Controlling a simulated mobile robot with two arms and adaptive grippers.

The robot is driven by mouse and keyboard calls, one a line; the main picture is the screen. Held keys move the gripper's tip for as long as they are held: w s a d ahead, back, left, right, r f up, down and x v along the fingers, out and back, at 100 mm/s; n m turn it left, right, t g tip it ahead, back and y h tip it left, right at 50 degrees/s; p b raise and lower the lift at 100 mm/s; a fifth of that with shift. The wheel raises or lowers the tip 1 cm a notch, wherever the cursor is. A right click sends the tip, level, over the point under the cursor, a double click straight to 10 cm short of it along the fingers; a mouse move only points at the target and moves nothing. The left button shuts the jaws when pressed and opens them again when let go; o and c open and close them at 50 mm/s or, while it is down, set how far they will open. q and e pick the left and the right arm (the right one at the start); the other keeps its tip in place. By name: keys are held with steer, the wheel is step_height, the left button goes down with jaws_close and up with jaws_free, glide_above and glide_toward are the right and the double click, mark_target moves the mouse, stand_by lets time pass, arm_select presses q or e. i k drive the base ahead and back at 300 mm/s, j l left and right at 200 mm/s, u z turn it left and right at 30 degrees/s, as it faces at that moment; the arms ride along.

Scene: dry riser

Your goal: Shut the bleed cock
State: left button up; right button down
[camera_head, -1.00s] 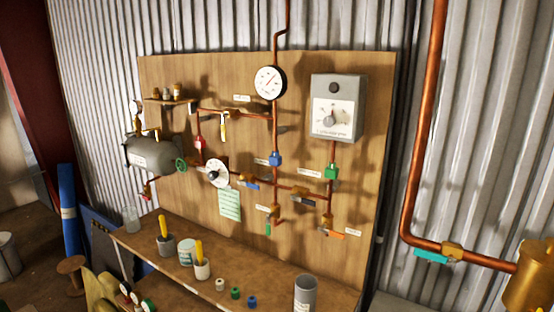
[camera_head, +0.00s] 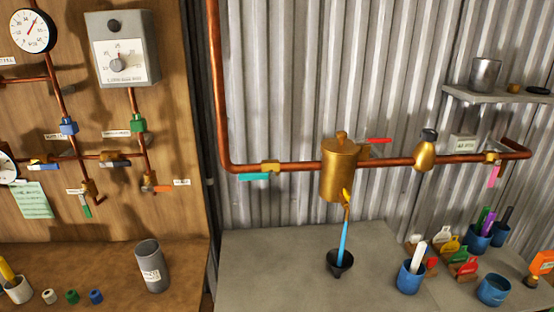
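Several cocks show and I cannot read their labels, so I cannot tell which is the bleed cock. On the copper pipe (camera_head: 292,166), a cock with a teal handle (camera_head: 254,177) lies along the pipe left of a brass pot (camera_head: 339,172). A red handle (camera_head: 379,141) points right at the pot's top. A pink handle (camera_head: 493,176) hangs down at the right end. Neither gripper is in view.
The wooden board at left carries a green handle (camera_head: 86,210), an orange handle (camera_head: 162,188) and a round gauge (camera_head: 33,31). On the grey bench (camera_head: 262,270) stand blue cups (camera_head: 409,277) and coloured tags (camera_head: 449,243). The bench's left part is clear.

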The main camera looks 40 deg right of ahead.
mark_target(347, 196)
steer(key=z, duration=1.55)
